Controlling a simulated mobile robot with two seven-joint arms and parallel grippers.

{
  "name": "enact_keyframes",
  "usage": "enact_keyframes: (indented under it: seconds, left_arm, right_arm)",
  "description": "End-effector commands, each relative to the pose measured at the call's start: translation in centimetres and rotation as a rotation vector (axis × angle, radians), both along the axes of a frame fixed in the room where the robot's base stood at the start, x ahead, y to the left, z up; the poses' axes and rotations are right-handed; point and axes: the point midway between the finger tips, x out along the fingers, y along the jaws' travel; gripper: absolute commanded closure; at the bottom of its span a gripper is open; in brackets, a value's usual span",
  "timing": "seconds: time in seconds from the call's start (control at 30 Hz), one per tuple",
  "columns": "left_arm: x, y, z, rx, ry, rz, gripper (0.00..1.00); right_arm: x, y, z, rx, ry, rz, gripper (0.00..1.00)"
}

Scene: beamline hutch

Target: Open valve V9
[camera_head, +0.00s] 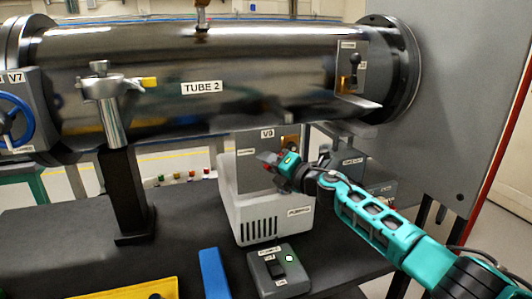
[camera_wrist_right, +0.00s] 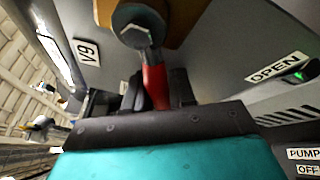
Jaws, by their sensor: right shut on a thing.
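Valve V9 is a grey box (camera_head: 249,175) with a V9 label, on top of the white pump housing below TUBE 2. My right gripper (camera_head: 278,162) is at its front and hides most of its handle in the head view. In the right wrist view the V9 lever has a red handle (camera_wrist_right: 155,84) hanging from a hex bolt on a brown mount (camera_wrist_right: 178,18). The dark fingers are shut around the red handle. An OPEN label (camera_wrist_right: 275,67) beside it has a lit green lamp (camera_wrist_right: 299,76). My left gripper is not in view.
TUBE 2 (camera_head: 270,70) runs across above the valve. The pump housing (camera_head: 245,220) stands on the dark table. A switch box (camera_head: 278,272) with a lit button, a blue block (camera_head: 214,275) and a yellow tray (camera_head: 130,292) are in front. A blue-wheeled V7 (camera_head: 14,118) is at left.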

Motion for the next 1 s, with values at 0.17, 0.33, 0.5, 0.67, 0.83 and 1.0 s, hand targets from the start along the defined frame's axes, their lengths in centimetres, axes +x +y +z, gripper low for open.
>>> enact_keyframes:
  seconds: [0.17, 0.33, 0.5, 0.67, 0.83, 1.0]
  left_arm:
    - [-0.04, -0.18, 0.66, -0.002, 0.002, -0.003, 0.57]
    - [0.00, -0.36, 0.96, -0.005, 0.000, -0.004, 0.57]
    - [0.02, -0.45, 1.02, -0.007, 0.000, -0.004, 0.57]
    - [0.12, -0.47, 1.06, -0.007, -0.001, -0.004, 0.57]
    - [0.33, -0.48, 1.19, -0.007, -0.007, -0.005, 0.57]
    - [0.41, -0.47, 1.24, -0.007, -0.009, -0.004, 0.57]
  right_arm:
    - [0.09, -0.32, -0.40, -0.073, -0.022, -0.001, 1.00]
    - [0.12, -0.44, -0.70, -0.107, -0.034, 0.000, 1.00]
    - [0.14, -0.48, -0.80, -0.115, -0.037, -0.001, 1.00]
    - [0.13, -0.47, -0.81, -0.115, -0.037, -0.001, 1.00]
    - [0.14, -0.46, -0.80, -0.114, -0.036, -0.001, 0.70]
    - [0.14, -0.44, -0.77, -0.113, -0.036, 0.000, 0.55]
